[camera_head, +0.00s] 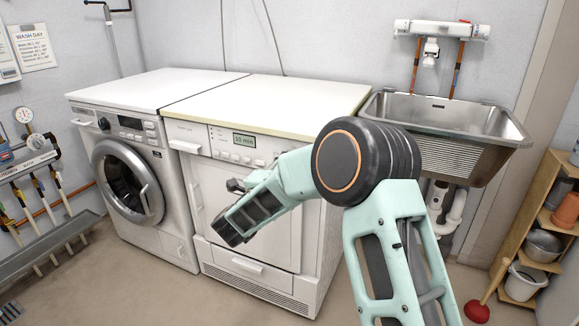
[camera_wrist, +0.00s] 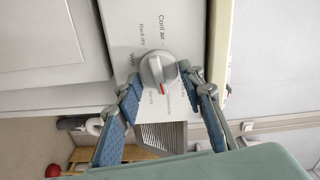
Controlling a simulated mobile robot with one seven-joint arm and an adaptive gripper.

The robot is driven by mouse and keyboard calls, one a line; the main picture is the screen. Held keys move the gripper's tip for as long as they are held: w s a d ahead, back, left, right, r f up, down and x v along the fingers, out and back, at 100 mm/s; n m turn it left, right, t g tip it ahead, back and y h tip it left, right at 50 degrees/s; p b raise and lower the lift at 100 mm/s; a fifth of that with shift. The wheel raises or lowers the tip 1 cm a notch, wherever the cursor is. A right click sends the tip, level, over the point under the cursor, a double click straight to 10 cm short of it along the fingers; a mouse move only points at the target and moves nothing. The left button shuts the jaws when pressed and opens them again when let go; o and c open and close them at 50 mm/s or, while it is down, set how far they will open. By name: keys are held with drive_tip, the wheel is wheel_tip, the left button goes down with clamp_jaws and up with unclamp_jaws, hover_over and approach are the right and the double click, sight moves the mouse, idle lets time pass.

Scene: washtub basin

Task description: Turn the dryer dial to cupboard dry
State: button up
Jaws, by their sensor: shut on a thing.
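The dryer (camera_head: 243,185) is the right-hand white machine, with a small display (camera_head: 244,139) reading what looks like "10 min". Its dial is hidden behind my arm in the head view. In the wrist view the round grey dial (camera_wrist: 157,66) sits on the white panel (camera_wrist: 120,25), with a red mark (camera_wrist: 161,89) on its lower edge. Labels "Cool air" and "Rack dry" are legible beside it; other labels are partly covered. My gripper (camera_wrist: 162,82) has one blue-padded finger on each side of the dial and is shut on it.
A front-loading washer (camera_head: 130,170) stands left of the dryer. A metal sink (camera_head: 445,118) is right of it. A wooden shelf (camera_head: 540,235) with pots and a red plunger (camera_head: 477,311) are at the far right. The dryer top (camera_head: 285,100) is clear.

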drive_tip(key=o, duration=1.1)
drive_tip(key=v, duration=1.2)
drive_tip(key=shift+r, duration=0.1)
